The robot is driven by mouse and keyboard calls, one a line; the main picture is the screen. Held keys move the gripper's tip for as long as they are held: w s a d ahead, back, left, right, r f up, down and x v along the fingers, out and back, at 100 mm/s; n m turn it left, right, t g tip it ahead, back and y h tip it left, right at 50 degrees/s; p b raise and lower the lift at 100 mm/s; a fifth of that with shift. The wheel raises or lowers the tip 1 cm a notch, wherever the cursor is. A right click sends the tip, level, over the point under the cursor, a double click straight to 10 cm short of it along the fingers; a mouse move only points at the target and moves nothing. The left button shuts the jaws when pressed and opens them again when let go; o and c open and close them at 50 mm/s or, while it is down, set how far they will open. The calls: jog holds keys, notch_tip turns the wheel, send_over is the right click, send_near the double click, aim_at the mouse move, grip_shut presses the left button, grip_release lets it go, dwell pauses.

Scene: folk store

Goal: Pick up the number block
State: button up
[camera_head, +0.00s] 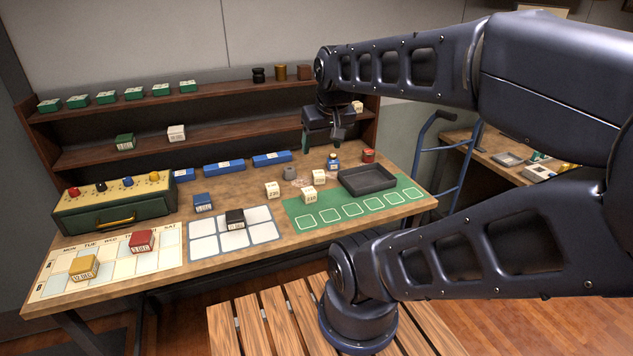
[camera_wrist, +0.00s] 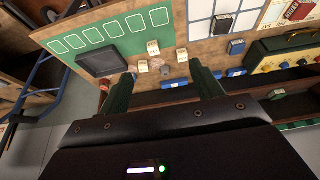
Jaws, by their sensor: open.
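Several cream blocks with dark markings are in view, and which one is the number block I cannot tell. On the table are a left block (camera_head: 272,190), a front block (camera_head: 309,194) on the green mat's edge, and a block (camera_head: 319,177) behind it. In the wrist view, three cream blocks (camera_wrist: 153,47) (camera_wrist: 143,66) (camera_wrist: 182,54) show ahead of the fingers. Two more cream blocks (camera_head: 176,133) (camera_head: 357,106) are on the shelf. My gripper (camera_head: 322,148) is open and empty, raised above the back of the table; its fingers also show in the wrist view (camera_wrist: 162,72).
A dark tray (camera_head: 366,180) sits on the green mat (camera_head: 412,193). A grey round piece (camera_head: 289,172) and a small blue-labelled jar (camera_head: 333,163) stand near the blocks. A red tin (camera_head: 368,156) is behind the tray. The shelf (camera_head: 230,138) runs along the back.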

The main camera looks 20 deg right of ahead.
jog(key=shift+o, duration=0.2)
dwell(0.5)
jog(key=n+g+h, duration=0.4)
jog(key=n+h, duration=0.5)
jog(key=n, duration=0.9)
send_near(308, 190)
jog(key=f, duration=0.1)
jog(key=x, duration=0.6)
jog(key=shift+s+d+r, duration=0.1)
jog(key=shift+s+d, duration=0.15)
jog(key=shift+s, duration=0.15)
jog(key=shift+w+x, duration=0.2)
jog(key=shift+x, duration=1.15)
jog(key=shift+w+x, duration=0.15)
jog(key=shift+x, duration=1.15)
jog(key=shift+d+r, duration=0.1)
jog(key=shift+r, duration=0.05)
jog(key=c, duration=1.1)
